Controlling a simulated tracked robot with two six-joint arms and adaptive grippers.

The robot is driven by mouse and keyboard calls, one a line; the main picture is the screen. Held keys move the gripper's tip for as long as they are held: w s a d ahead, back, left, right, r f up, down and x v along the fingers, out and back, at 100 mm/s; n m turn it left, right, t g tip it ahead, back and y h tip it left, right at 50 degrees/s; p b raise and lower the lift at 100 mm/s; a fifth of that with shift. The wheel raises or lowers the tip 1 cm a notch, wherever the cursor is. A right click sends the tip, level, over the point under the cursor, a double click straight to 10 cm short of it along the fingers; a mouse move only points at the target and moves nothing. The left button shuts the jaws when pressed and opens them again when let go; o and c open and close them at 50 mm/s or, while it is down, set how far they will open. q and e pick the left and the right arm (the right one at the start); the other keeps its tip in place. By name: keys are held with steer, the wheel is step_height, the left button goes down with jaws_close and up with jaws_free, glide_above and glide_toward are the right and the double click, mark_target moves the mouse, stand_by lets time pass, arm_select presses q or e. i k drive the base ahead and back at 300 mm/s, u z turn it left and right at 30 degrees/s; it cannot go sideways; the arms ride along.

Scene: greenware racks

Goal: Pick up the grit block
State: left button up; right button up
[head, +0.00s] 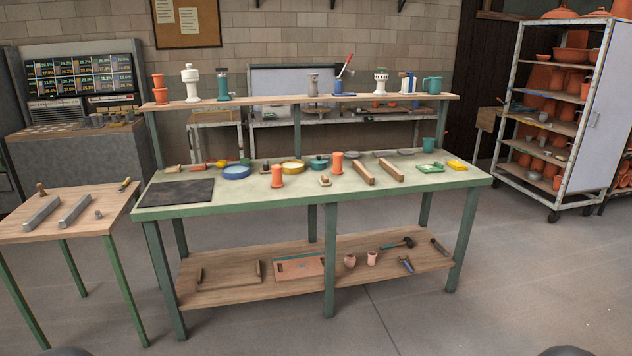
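I cannot tell for sure which object is the grit block. Several small block-like things lie on the green-framed workbench (380,198): a yellow block (456,165) near the right end, a small tan piece (325,181) near the front middle, and another tan piece (173,169) at the back left. A small grey piece (98,214) lies on the left side table (35,232). All are too small to make out their surface. Neither of my grippers is in view; only dark rounded shapes show at the bottom edge.
Two orange clay cylinders (278,176), two wooden bars (363,172), a blue bowl (236,172) and a dark mat (176,193) crowd the bench top. A raised shelf (270,101) runs behind. A pottery rack (510,169) stands right. Floor in front is clear.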

mark_target(324, 180)
steer(key=i, duration=0.85)
steer(key=z, duration=0.05)
